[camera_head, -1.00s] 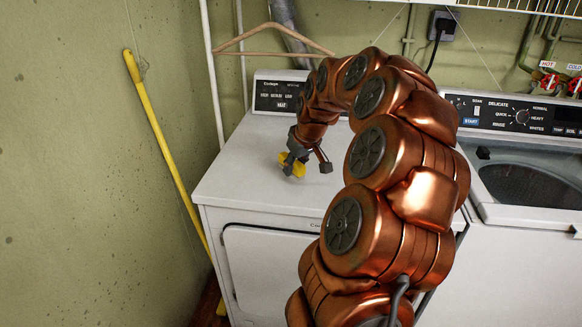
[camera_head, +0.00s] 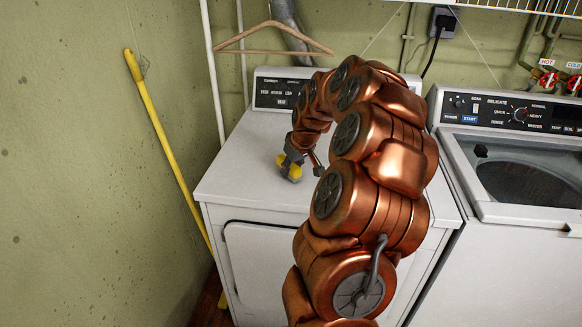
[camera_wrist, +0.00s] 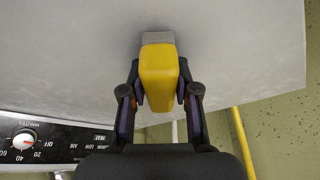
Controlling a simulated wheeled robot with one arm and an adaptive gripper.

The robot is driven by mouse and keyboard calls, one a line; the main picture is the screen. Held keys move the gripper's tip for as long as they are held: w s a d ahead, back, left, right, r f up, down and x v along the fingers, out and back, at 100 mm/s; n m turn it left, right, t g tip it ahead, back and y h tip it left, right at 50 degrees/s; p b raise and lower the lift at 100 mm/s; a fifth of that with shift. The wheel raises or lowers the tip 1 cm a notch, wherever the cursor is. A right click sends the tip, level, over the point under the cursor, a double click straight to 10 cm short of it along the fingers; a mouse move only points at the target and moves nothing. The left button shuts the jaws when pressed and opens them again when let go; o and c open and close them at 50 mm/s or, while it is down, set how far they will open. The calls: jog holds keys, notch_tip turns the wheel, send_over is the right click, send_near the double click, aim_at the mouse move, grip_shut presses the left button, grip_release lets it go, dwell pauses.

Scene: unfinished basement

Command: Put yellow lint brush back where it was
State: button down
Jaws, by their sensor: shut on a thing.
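The yellow lint brush (camera_head: 293,172) is in my gripper (camera_head: 299,168), over the white top of the dryer (camera_head: 240,175) toward its left front part. In the wrist view the yellow body of the brush (camera_wrist: 158,75) sits between the two dark fingers of my gripper (camera_wrist: 160,95), which are shut on it from both sides. A grey part of the brush shows at its far end, close to the white surface. I cannot tell whether the brush touches the dryer top. My arm hides part of the dryer's right side.
A yellow pole (camera_head: 165,140) leans on the green wall at left. A wooden hanger (camera_head: 272,38) hangs behind the dryer. The dryer top around the brush is clear.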

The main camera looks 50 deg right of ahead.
jog(key=shift+f, duration=0.15)
jog(key=c, duration=0.9)
grip_release()
jog(key=shift+o, duration=0.2)
jog(key=shift+r, duration=0.3)
jog(key=b+v, duration=0.3)
jog(key=v, duration=0.8)
jog(key=shift+r, duration=0.4)
